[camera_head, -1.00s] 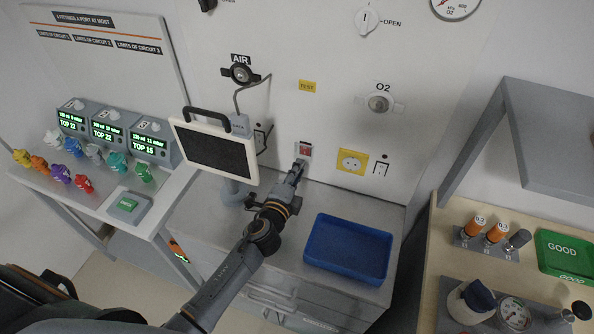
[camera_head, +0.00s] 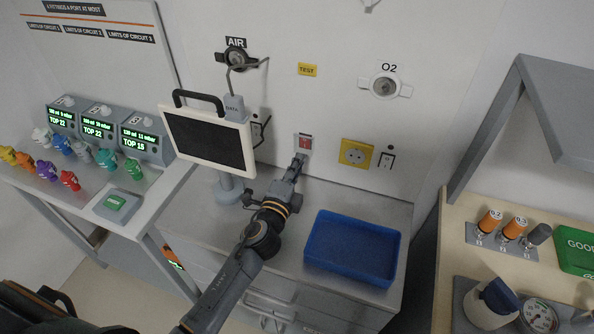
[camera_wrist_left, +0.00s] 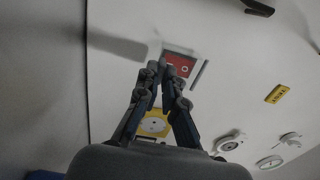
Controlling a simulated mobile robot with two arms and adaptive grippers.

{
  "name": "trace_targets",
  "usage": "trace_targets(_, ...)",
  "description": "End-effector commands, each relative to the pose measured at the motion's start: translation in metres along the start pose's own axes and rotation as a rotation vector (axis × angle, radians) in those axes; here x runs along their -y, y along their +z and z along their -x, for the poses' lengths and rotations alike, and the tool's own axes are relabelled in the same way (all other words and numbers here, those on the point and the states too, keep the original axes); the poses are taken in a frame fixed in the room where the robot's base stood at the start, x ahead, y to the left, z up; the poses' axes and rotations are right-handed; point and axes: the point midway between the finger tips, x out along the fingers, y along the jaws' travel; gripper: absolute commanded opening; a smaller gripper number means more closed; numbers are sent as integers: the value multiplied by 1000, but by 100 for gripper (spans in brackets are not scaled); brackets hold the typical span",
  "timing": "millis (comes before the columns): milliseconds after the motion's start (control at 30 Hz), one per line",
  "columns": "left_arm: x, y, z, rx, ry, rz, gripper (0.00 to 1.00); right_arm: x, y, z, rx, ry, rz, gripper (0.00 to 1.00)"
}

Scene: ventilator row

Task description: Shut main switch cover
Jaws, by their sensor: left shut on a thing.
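The main switch (camera_head: 304,142) is a small red unit on the white wall, above the worktop. It also shows in the left wrist view as a red panel (camera_wrist_left: 180,66) just past the fingertips. My left gripper (camera_head: 299,161) reaches up to its lower edge. In the left wrist view its two fingers (camera_wrist_left: 164,66) come together, shut on a pale thin piece at the switch, which looks like the cover (camera_wrist_left: 155,48). The fingertips hide part of it, and I cannot tell its exact angle. My right gripper is not in view.
A monitor (camera_head: 209,138) on a stand is close to the left of my arm. A blue tray (camera_head: 352,247) lies on the worktop to the right. A yellow socket (camera_head: 356,153) and a small rocker switch (camera_head: 386,160) are right of the main switch.

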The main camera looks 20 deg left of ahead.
Motion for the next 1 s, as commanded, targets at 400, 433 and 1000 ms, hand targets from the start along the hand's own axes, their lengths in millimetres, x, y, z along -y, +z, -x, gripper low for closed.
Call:
trace_targets(400, 0, 0, 0, 0, 1, 0, 30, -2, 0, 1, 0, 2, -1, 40)
trace_targets(433, 0, 0, 0, 0, 1, 0, 30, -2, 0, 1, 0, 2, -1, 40)
trace_targets(1000, -2, 0, 42, 2, 5, 4, 30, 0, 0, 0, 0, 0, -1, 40)
